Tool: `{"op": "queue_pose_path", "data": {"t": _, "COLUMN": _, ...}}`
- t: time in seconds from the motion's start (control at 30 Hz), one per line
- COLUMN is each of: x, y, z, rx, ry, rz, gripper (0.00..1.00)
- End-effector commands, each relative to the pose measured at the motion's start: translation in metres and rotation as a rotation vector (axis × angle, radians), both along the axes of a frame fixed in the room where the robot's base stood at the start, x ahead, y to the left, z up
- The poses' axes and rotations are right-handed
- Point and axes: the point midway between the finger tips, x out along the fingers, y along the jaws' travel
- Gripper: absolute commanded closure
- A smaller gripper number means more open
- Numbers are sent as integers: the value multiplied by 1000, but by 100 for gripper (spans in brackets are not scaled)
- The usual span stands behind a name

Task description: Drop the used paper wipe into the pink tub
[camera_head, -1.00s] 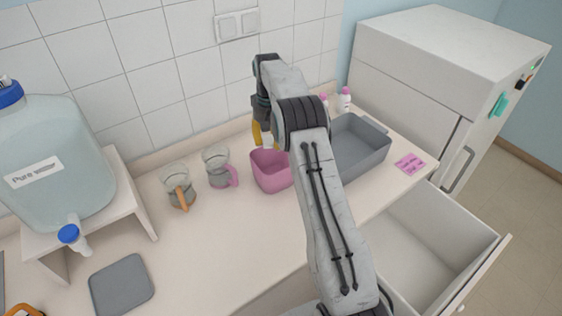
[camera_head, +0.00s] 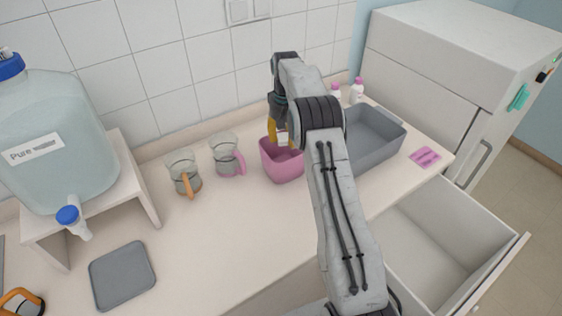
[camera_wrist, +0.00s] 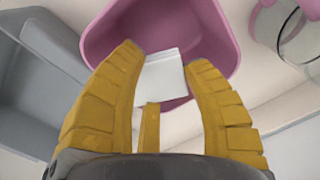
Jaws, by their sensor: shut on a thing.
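The pink tub (camera_head: 281,164) stands on the counter, partly behind my arm in the head view. It also shows in the wrist view (camera_wrist: 222,40), its opening right beyond my fingers. My gripper (camera_wrist: 163,72) has yellow fingers and is shut on the used paper wipe (camera_wrist: 162,78), a small white folded piece between the fingertips. In the head view my gripper (camera_head: 278,138) points down over the tub's opening. The wipe is mostly hidden there by the fingers and arm.
A grey bin (camera_head: 385,155) stands right of the tub. Two glass jugs, one with a pink handle (camera_head: 240,163) and one with an orange handle (camera_head: 192,186), stand to its left. An open drawer (camera_head: 425,240) juts out at front right.

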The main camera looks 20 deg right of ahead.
Motion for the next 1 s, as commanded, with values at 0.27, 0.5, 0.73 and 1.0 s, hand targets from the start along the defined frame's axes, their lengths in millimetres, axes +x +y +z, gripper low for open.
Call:
{"op": "queue_pose_path", "data": {"t": 0.27, "x": 0, "y": 0, "z": -2, "rx": 0, "ry": -1, "rz": 0, "gripper": 89}}
{"op": "queue_pose_path", "data": {"t": 0.5, "x": 0, "y": 0, "z": -2, "rx": 0, "ry": -1, "rz": 0, "gripper": 39}}
{"op": "queue_pose_path", "data": {"t": 0.73, "x": 0, "y": 0, "z": -3, "rx": 0, "ry": 0, "rz": 0, "gripper": 28}}
{"op": "queue_pose_path", "data": {"t": 1.0, "x": 1, "y": 0, "z": 3, "rx": -1, "ry": -2, "rz": 0, "gripper": 28}}
